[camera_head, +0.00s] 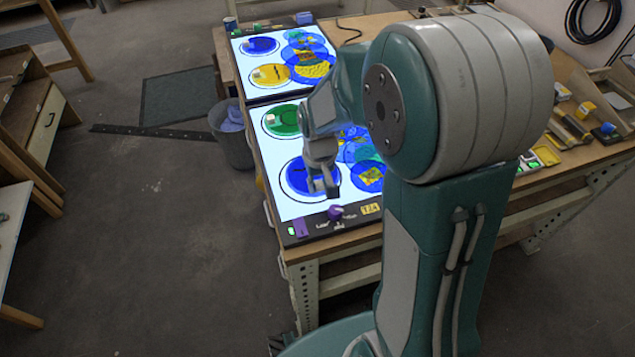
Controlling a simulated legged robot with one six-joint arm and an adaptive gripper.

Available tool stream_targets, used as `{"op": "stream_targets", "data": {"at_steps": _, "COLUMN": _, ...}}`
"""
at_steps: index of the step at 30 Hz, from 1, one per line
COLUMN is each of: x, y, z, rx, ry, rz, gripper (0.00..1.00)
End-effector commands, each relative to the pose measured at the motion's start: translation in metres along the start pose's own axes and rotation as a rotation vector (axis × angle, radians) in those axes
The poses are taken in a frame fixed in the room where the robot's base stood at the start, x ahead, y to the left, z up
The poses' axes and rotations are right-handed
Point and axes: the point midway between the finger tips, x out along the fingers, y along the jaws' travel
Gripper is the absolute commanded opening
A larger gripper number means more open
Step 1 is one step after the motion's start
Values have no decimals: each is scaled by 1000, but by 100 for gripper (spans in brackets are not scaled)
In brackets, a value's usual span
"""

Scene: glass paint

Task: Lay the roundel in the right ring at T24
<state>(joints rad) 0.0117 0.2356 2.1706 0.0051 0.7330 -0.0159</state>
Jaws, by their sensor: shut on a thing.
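The light table marked T24 (370,208) is the nearer of two lit panels on the bench. My gripper (325,187) is over its front left part, pointing down, shut on what looks like the small pale grip of a blue roundel (297,178). The roundel lies within or just above a dark ring outline; I cannot tell whether it touches the panel. A green roundel (283,121) lies in a ring behind it. To the right are overlapping blue and yellow pieces (370,176) in ring outlines, partly hidden by my arm.
The farther lit panel (244,90) holds blue and yellow roundels and overlapping pieces. A purple knob (335,212) sits on the near panel's front edge. A grey bin (232,134) stands left of the bench. Tools and trays (570,130) lie at the right.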

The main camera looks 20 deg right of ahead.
Motion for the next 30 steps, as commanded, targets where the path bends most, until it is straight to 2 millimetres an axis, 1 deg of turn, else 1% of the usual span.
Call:
{"op": "stream_targets", "data": {"at_steps": 4, "x": 1, "y": -4, "z": 0, "rx": -2, "ry": 0, "rz": 4, "gripper": 0}}
{"op": "stream_targets", "data": {"at_steps": 5, "x": 2, "y": -4, "z": 0, "rx": -2, "ry": -1, "rz": 4, "gripper": 35}}
{"op": "stream_targets", "data": {"at_steps": 6, "x": 1, "y": -5, "z": 0, "rx": -2, "ry": 0, "rz": 5, "gripper": 53}}
{"op": "stream_targets", "data": {"at_steps": 7, "x": 1, "y": -6, "z": 0, "rx": -2, "ry": 0, "rz": 5, "gripper": 65}}
{"op": "stream_targets", "data": {"at_steps": 17, "x": 1, "y": -2, "z": 0, "rx": -2, "ry": 0, "rz": 2, "gripper": 65}}
{"op": "stream_targets", "data": {"at_steps": 20, "x": -3, "y": -2, "z": 0, "rx": -2, "ry": 1, "rz": 2, "gripper": 65}}
{"op": "stream_targets", "data": {"at_steps": 23, "x": -14, "y": -3, "z": -1, "rx": -2, "ry": 3, "rz": 3, "gripper": 65}}
{"op": "stream_targets", "data": {"at_steps": 26, "x": -33, "y": -4, "z": -1, "rx": -2, "ry": 6, "rz": 4, "gripper": 65}}
{"op": "stream_targets", "data": {"at_steps": 30, "x": -64, "y": -4, "z": -1, "rx": -2, "ry": 6, "rz": 4, "gripper": 65}}
